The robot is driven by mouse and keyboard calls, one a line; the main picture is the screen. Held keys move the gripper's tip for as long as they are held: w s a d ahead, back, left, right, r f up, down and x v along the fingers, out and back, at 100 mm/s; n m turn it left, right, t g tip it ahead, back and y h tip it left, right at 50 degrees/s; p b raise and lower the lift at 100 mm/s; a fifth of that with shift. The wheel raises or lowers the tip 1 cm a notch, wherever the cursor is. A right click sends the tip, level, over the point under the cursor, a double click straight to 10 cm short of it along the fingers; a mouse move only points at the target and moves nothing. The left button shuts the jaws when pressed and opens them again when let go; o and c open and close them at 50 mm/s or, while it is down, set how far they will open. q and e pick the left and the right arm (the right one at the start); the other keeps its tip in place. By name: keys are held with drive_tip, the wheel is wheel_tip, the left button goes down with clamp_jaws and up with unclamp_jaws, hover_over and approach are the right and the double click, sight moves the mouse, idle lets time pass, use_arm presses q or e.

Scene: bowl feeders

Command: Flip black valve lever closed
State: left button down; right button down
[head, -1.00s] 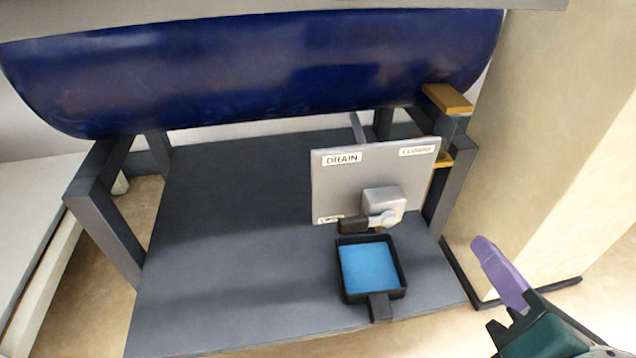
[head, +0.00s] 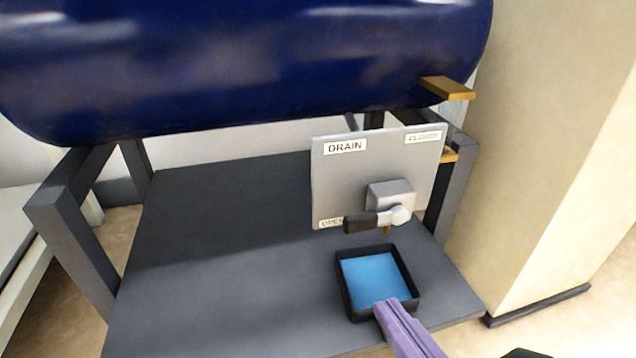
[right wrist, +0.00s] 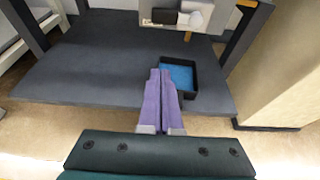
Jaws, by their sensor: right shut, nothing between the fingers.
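The black valve lever (head: 361,223) points left from its silver hub on the grey valve block (head: 391,194). Its tip lies near the OPEN label (head: 331,223) at the panel's lower left. The CLOSED label (head: 423,136) is at the panel's upper right. In the right wrist view the lever (right wrist: 165,16) shows at the top edge. My right gripper (head: 392,308), with purple fingers, is below the lever, in front of the tray and apart from the lever. In the right wrist view its fingers (right wrist: 160,75) are together and empty. My left gripper is not in view.
A black square tray (head: 345,289) with blue contents stands on the dark platform below the valve. The white DRAIN panel (head: 340,180) stands behind. A large blue tank (head: 250,65) hangs above. A beige wall (head: 540,150) is at the right. The platform's left side (head: 215,240) is clear.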

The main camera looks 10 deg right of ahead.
sight(376, 219)
drive_tip(key=w+r+p, duration=0.1)
drive_tip(key=w, duration=0.6)
drive_tip(key=shift+w+r+p, duration=0.2)
drive_tip(key=shift+w+p, duration=0.15)
drive_tip(key=shift+p, duration=0.05)
drive_tip(key=shift+w+a, duration=0.1)
drive_tip(key=shift+a, duration=0.05)
drive_tip(key=shift+r+m, duration=0.15)
drive_tip(key=shift+m, duration=0.15)
